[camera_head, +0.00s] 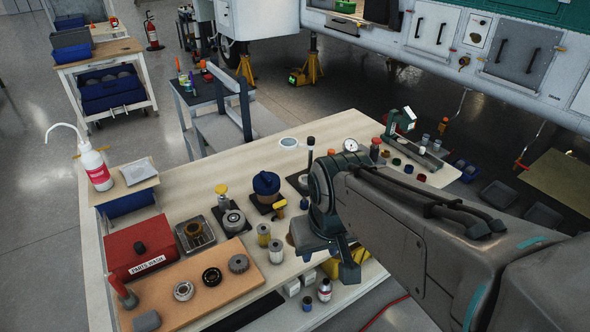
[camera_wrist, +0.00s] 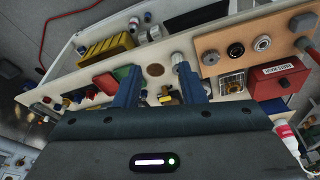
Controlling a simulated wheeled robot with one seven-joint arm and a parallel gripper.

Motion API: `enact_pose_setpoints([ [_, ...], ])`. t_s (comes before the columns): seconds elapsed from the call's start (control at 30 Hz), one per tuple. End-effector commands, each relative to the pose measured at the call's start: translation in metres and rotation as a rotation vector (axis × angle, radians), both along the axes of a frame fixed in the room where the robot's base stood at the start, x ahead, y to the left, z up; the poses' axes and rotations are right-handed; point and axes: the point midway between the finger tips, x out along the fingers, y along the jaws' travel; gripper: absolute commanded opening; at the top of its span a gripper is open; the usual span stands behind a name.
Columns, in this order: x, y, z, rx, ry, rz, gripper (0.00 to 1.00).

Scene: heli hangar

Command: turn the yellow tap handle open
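A small yellow tap handle (camera_head: 279,205) stands on the workbench (camera_head: 205,178), just left of my arm and beside a dark-blue rounded part (camera_head: 266,184). In the wrist view a small yellow piece (camera_wrist: 165,98), probably this handle, shows beyond and between my fingers, partly cut off by the gripper body. My gripper (camera_wrist: 159,82) is open, with its two blue fingers apart and nothing seen between their tips. In the head view my gripper (camera_head: 333,250) hangs over the bench, right of the handle and apart from it. One finger is mostly hidden there.
A red parts-wash box (camera_head: 138,248) and a brown board (camera_head: 205,283) with round parts lie at the left. A pressure gauge (camera_head: 350,145) and a red-topped post (camera_head: 375,148) stand behind my arm. The bench's back strip is mostly clear.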

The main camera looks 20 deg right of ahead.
Motion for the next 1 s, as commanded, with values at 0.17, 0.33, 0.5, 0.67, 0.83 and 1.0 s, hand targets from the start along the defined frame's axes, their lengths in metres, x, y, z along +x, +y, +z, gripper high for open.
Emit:
enact_pose_setpoints([
  [0.17,0.041,0.003,0.012,-0.065,0.034,0.2,0.36],
  [0.33,0.105,0.001,0.021,-0.148,0.087,0.499,0.36],
  [0.5,0.172,0.002,0.017,-0.206,0.138,0.816,0.36],
  [0.67,0.233,0.005,0.001,-0.235,0.173,1.12,0.36],
  [0.83,0.292,0.006,-0.028,-0.241,0.192,1.433,0.36],
  [1.0,0.335,0.005,-0.058,-0.235,0.19,1.679,0.36],
])
